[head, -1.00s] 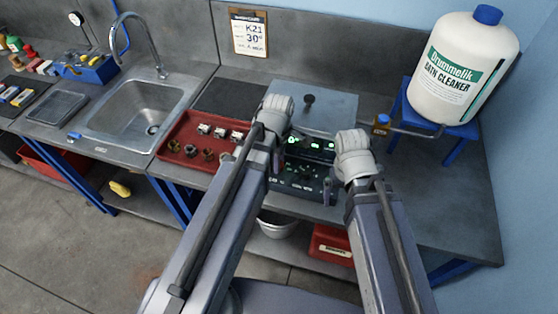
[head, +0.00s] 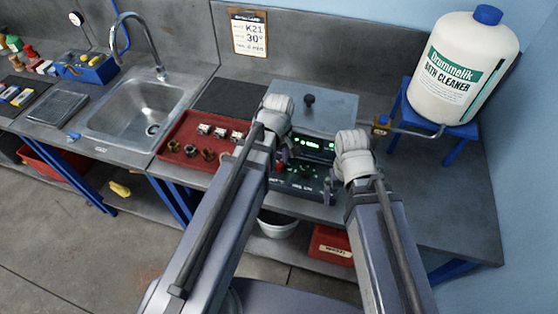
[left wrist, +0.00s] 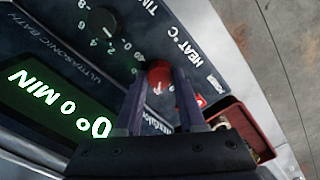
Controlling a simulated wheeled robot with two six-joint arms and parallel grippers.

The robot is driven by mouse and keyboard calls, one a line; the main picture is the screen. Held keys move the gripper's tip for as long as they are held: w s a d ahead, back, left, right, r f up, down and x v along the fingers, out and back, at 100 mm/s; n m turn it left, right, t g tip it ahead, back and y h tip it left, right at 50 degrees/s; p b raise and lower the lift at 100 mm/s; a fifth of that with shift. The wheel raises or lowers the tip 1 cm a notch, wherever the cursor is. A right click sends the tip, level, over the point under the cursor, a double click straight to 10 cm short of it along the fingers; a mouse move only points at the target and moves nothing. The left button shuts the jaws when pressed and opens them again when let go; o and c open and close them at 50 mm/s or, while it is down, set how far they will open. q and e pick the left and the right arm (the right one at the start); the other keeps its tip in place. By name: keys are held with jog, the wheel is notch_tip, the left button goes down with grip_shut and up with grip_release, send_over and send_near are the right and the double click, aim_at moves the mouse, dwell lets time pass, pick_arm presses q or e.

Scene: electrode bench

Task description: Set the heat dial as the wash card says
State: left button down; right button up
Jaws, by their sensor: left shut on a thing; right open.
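The wash card (head: 249,33) hangs on the back wall and reads K21 and 30°; its smallest line is too fine to read. The grey ultrasonic bath (head: 328,108) stands on the bench with a green-lit display (left wrist: 58,112). The display reads 0 MIN and what looks like 0°. The red heat dial (left wrist: 158,76) sits beside the HEAT °C label. My left gripper (left wrist: 160,82) is shut on this dial, a finger on each side. My right gripper (head: 330,188) is open and empty at the panel's right end; the right arm partly hides it.
A black time dial (left wrist: 99,22) and a red power switch (left wrist: 201,102) flank the heat dial. A red tray (head: 172,157) with several fittings lies left of the bath. A large cleaner bottle (head: 462,68) stands on a blue stand (head: 464,130) at right.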

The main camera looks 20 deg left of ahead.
aim_at(279, 164)
dwell(0.3)
pick_arm(q)
jog(key=c, duration=0.5)
grip_release()
jog(key=shift+r, duration=0.1)
pick_arm(e)
jog(key=shift+r, duration=0.1)
pick_arm(q)
notch_tip(279, 164, up, 8)
jog(key=p, duration=0.8)
jog(key=shift+f, duration=0.2)
pick_arm(e)
notch_tip(279, 164, up, 8)
pick_arm(q)
jog(key=shift+f, duration=0.1)
pick_arm(e)
jog(key=shift+f, duration=0.3)
